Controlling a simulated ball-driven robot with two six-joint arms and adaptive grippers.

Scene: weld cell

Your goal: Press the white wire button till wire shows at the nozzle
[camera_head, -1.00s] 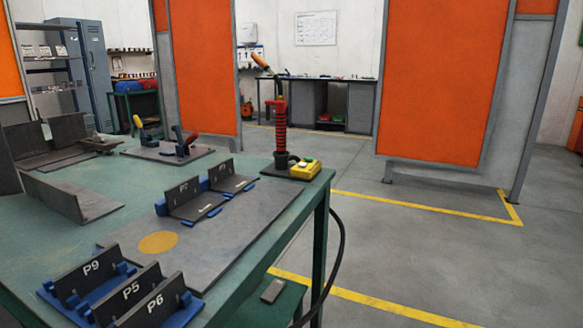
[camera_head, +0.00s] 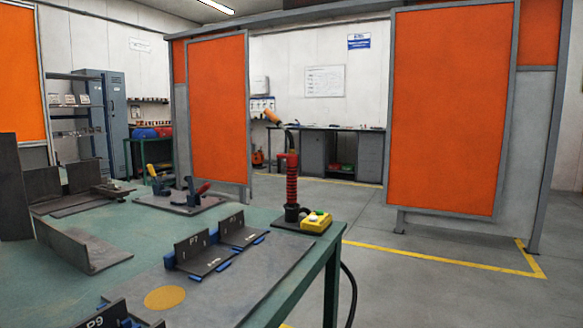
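A yellow button box (camera_head: 316,222) stands near the far right corner of the green table. On its top are a green button and a small white button (camera_head: 320,213). Next to it stands the red ribbed torch holder (camera_head: 292,180) on a dark base plate. The welding torch rises from it, with its orange end, which I take to be the nozzle (camera_head: 271,116), pointing up and left. I cannot make out any wire at this distance. Neither of my grippers is in view.
The green table (camera_head: 90,262) holds angle-shaped metal parts in blue fixtures (camera_head: 210,255), loose steel plates (camera_head: 85,245) and clamps (camera_head: 190,196). Orange screens (camera_head: 445,110) stand behind. The floor (camera_head: 430,285) to the right of the table is clear.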

